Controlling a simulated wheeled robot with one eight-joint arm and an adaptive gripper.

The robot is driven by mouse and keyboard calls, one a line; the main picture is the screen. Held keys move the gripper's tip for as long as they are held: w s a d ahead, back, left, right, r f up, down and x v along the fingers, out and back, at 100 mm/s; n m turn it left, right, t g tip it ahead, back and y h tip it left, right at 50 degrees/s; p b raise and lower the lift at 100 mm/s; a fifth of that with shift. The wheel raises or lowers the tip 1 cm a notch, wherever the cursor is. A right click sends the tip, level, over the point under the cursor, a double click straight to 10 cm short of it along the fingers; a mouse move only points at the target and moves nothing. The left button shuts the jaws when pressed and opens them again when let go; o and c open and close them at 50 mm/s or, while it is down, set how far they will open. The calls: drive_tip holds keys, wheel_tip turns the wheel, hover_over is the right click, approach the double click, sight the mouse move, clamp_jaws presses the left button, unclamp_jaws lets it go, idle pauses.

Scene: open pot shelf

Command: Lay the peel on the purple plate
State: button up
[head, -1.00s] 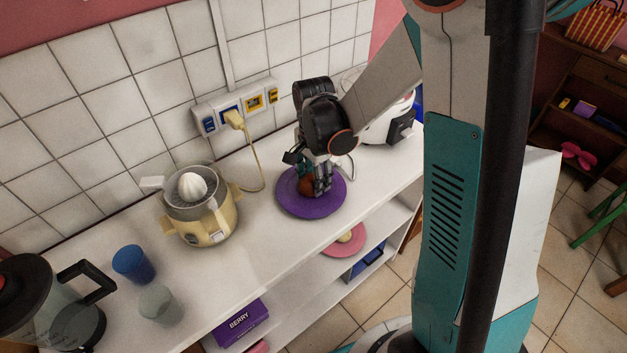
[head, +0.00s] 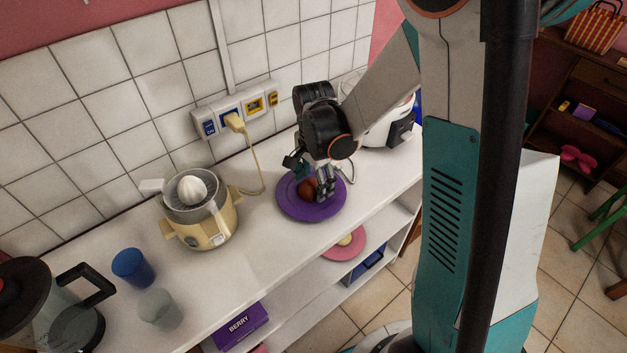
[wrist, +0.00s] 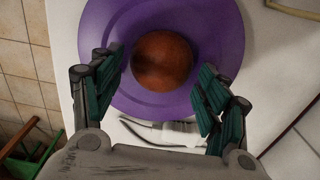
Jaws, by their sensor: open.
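The purple plate (head: 325,212) lies on the white counter, in front of the tiled wall. The peel (head: 307,188), a rounded brown-orange piece, rests on the plate near its middle. In the wrist view the peel (wrist: 162,61) shows round and dark orange on the purple plate (wrist: 110,20). My gripper (head: 316,178) is over the plate, right at the peel. In the wrist view my gripper (wrist: 160,92) is open, its green-padded fingers apart on either side, with clear gaps to the peel.
A cream juicer (head: 205,220) stands left of the plate, its cord running to a wall socket (head: 236,118). A white appliance (head: 385,125) stands close behind at right. A blue cup (head: 133,267), a clear cup (head: 159,309) and a jug (head: 60,305) stand at front left.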

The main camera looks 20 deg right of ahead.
sight(314, 181)
wheel_tip(314, 181, up, 11)
drive_tip(key=p, duration=0.4)
drive_tip(key=s+r+n+t, duration=0.7)
drive_tip(key=s+r+n, duration=0.5)
drive_tip(key=s+n, duration=0.2)
drive_tip(key=shift+s+a+r, duration=0.15)
drive_tip(key=shift+s+a, duration=0.2)
drive_tip(key=shift+s, duration=0.55)
